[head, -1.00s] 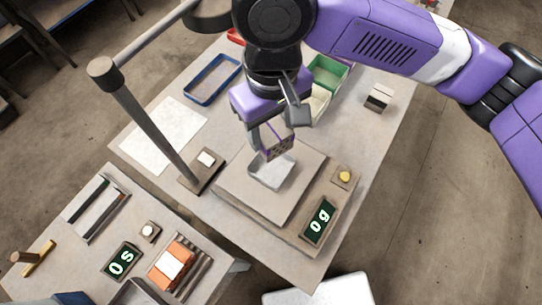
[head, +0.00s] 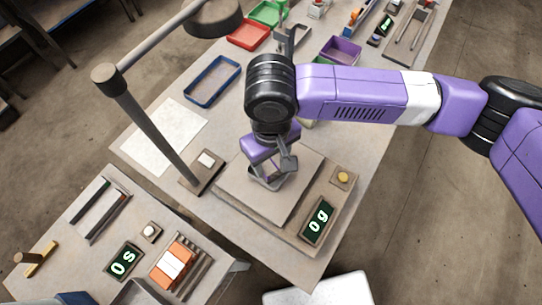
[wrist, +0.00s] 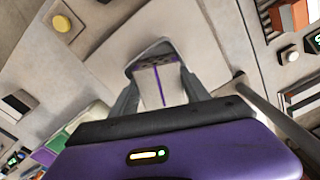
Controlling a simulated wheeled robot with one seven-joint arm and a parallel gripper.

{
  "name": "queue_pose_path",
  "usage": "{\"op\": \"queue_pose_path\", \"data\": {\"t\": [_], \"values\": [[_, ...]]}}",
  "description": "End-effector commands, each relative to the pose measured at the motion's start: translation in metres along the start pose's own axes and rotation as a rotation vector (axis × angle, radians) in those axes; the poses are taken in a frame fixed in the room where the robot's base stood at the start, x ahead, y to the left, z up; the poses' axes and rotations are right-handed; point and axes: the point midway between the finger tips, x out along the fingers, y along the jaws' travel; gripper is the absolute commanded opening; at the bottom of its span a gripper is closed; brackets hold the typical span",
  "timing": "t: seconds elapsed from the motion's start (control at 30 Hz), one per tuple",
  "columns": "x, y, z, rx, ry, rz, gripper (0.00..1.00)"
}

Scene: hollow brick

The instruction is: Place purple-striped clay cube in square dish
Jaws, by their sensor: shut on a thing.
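My gripper (head: 268,174) points down over the weighing platform and is shut on the clay cube. In the wrist view the cube (wrist: 158,86) shows a pale face with a purple stripe between my two fingers, and a dark patterned side beyond. In the wrist view the dish's rim (wrist: 135,65) shows around the cube's far end. The cube is over or inside the dish; I cannot tell whether it touches the bottom. The scale display (head: 319,217) reads 0 g.
The square scale platform (head: 300,175) has a yellow button (head: 343,177) beside it. A lamp post (head: 155,130) rises to the left. A blue tray (head: 211,81), red tray (head: 248,35) and purple bin (head: 341,50) stand farther back. A white sheet (head: 165,135) lies left.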

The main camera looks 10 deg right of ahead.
Motion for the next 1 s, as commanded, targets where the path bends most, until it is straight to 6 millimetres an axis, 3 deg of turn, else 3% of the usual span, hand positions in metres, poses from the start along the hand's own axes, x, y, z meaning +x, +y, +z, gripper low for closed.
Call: {"op": "queue_pose_path", "data": {"t": [0.27, 0.3, 0.4, 0.83, 1.0], "values": [[0.004, 0.000, 0.000, 0.001, 0.000, 0.000, 0.03], [0.004, 0.000, 0.000, 0.001, 0.000, 0.000, 0.58], [0.004, 0.000, 0.000, 0.001, -0.001, 0.001, 0.76], [0.004, 0.000, 0.001, 0.000, -0.003, 0.001, 0.76], [-0.011, -0.001, -0.001, 0.000, 0.000, -0.002, 0.76]]}}
